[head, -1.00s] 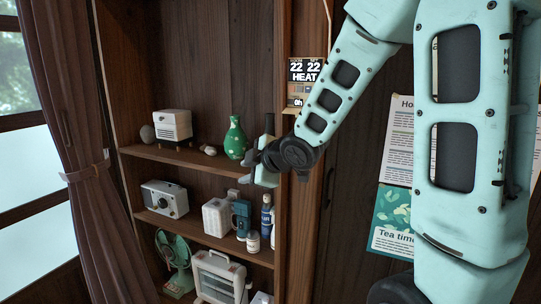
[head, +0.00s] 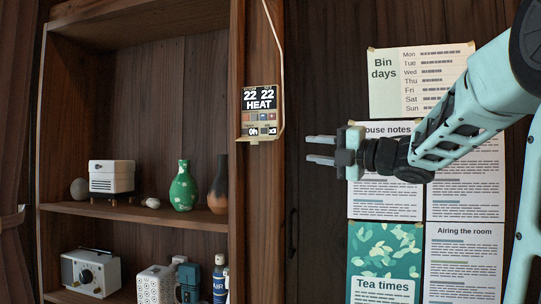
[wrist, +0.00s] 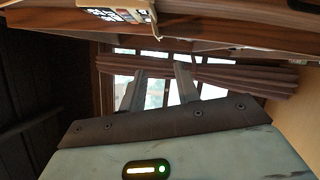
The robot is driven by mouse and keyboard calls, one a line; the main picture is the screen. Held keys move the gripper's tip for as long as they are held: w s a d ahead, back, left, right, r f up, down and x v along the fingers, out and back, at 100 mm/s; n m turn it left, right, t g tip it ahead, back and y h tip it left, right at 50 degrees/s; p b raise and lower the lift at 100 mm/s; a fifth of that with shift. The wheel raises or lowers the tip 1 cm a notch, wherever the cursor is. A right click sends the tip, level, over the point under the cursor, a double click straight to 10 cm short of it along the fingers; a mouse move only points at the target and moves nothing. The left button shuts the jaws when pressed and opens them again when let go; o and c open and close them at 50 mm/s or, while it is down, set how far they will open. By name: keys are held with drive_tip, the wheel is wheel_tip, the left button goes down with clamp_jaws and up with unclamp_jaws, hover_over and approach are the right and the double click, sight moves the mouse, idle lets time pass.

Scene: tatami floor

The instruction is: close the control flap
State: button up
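The wall controller (head: 260,98) is a small panel on the wooden post, with a dark display reading "22 22 HEAT" and a row of small buttons under it. A beige flap (head: 257,139) sticks out along its lower edge, and the buttons are uncovered, so it looks open. My gripper (head: 318,149) is to the right of the controller and slightly lower, apart from it, pointing left. Its two fingers are spread with nothing between them. In the wrist view the gripper (wrist: 159,84) is also empty, and part of the controller (wrist: 108,14) shows at the top edge.
A cable (head: 277,60) runs down the post beside the controller. Left is a shelf (head: 150,215) with a green vase (head: 183,187) and a white appliance (head: 112,176). Paper notices (head: 415,83) cover the dark wall behind my arm. Space between gripper and post looks clear.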

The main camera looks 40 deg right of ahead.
sight(257, 143)
drive_tip(key=p+x, duration=0.1)
drive_tip(key=x, duration=1.6)
clamp_jaws()
